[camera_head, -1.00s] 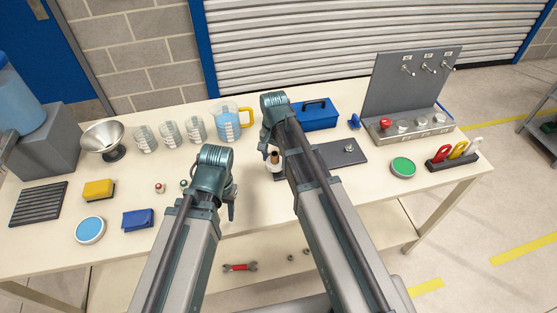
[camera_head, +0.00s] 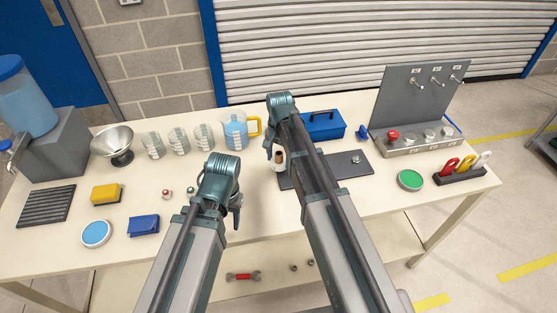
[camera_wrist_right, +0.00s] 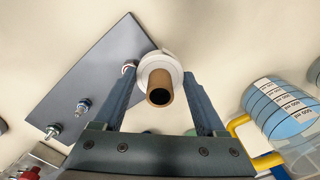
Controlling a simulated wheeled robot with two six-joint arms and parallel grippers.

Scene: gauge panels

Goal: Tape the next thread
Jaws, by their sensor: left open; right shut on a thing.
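My right gripper (camera_wrist_right: 158,95) is shut on a white tape roll (camera_wrist_right: 173,64) with a brown core, held between its two fingers. The roll also shows in the head view (camera_head: 281,167), partly covered by the arm. A dark flat plate (camera_wrist_right: 95,75) lies on the table beside the roll, with several metal threaded fittings. One fitting (camera_wrist_right: 129,67) is close to the roll; another (camera_wrist_right: 83,106) is further off. I cannot tell whether the roll touches the nearest one. In the head view one fitting (camera_head: 355,160) shows on the plate's right. My left gripper (camera_head: 237,213) is open and empty over the front of the table.
A blue toolbox (camera_head: 323,126) stands behind the plate. A measuring jug (camera_head: 235,131) and several beakers are at the back. A grey panel (camera_head: 412,92) with switches and buttons stands at the right.

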